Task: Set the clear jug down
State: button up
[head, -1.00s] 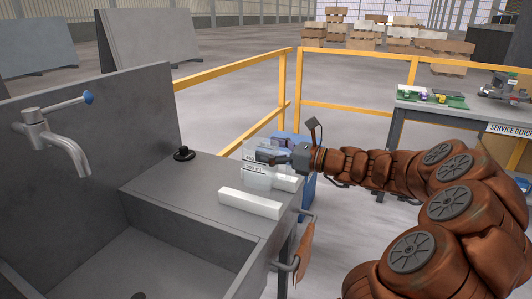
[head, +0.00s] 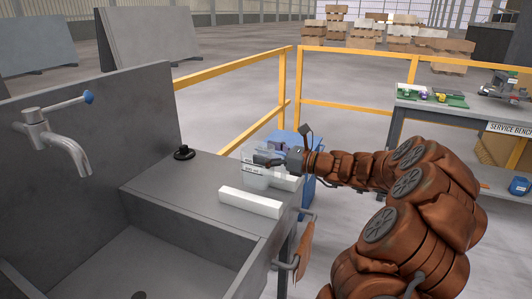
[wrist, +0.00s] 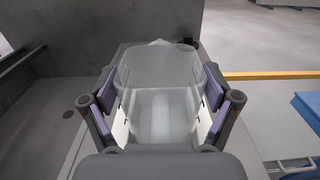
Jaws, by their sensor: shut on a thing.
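The clear jug (head: 254,180) is a see-through vessel with a pale label, over the right part of the grey counter (head: 215,178) beside the sink. My gripper (head: 272,161) reaches it from the right and is shut on it. In the wrist view the jug (wrist: 157,68) sits between the purple finger pads of my gripper (wrist: 158,95), one on each side. The jug looks roughly upright. I cannot tell whether its base touches the counter.
A long white block (head: 250,202) lies in front of the jug, and another white block (head: 286,182) is close behind it. A black knob (head: 184,153) stands to the left. The sink basin (head: 165,255) opens at front left. A blue cabinet (head: 308,190) is beyond the counter.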

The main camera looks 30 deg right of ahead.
jog(key=shift+f, duration=0.6)
jog(key=o, duration=1.3)
jog(key=shift+o, duration=0.2)
jog(key=shift+r, duration=0.6)
jog(key=v, duration=1.2)
jog(key=shift+b, duration=0.3)
